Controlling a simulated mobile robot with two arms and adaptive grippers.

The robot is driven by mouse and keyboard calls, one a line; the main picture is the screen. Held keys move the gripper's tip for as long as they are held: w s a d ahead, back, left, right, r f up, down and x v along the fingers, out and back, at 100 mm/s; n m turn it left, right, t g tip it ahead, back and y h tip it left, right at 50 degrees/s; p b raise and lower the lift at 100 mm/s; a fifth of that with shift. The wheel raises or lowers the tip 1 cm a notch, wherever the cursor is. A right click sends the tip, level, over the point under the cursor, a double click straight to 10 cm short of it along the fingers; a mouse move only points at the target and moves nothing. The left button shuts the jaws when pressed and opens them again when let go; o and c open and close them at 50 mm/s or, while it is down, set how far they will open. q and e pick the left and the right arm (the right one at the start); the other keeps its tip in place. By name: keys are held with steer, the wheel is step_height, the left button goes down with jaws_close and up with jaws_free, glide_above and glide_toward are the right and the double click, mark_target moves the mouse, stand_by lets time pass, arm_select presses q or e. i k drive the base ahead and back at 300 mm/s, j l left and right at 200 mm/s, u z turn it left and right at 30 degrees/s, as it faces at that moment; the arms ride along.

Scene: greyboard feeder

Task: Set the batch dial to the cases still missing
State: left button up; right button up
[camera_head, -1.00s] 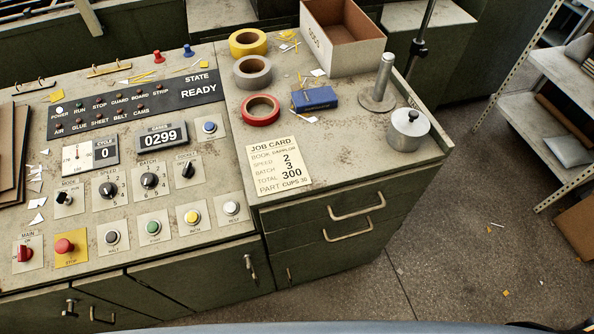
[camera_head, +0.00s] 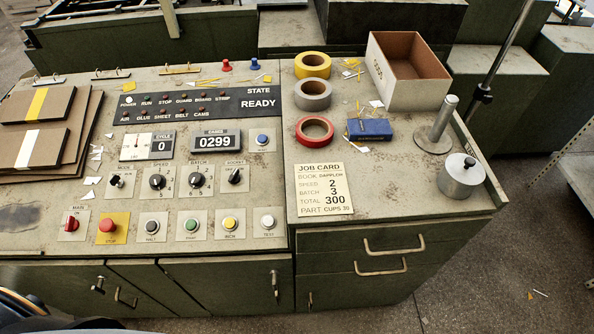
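The batch dial (camera_head: 196,180) is a black knob on a pale plate with small numbers around it, in the middle of the console. I cannot tell which number it points to. The cases counter (camera_head: 216,142) above it reads 0299. The job card (camera_head: 324,189) on the right bench top reads speed 2, batch 3, total 300. The speed dial (camera_head: 157,182) sits left of the batch dial and the socket switch (camera_head: 235,177) right of it. The state display (camera_head: 258,104) reads READY. Neither of my grippers shows.
The cycle display (camera_head: 161,147) reads 0. A red stop button (camera_head: 107,225) and several push buttons line the console's front. Greyboard sheets (camera_head: 66,165) lie at left. Tape rolls (camera_head: 314,131), a blue box (camera_head: 369,130), an open carton (camera_head: 403,74) and a metal pot (camera_head: 461,177) stand at right.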

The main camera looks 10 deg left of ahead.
mark_target(196, 180)
steer(key=u, duration=1.2)
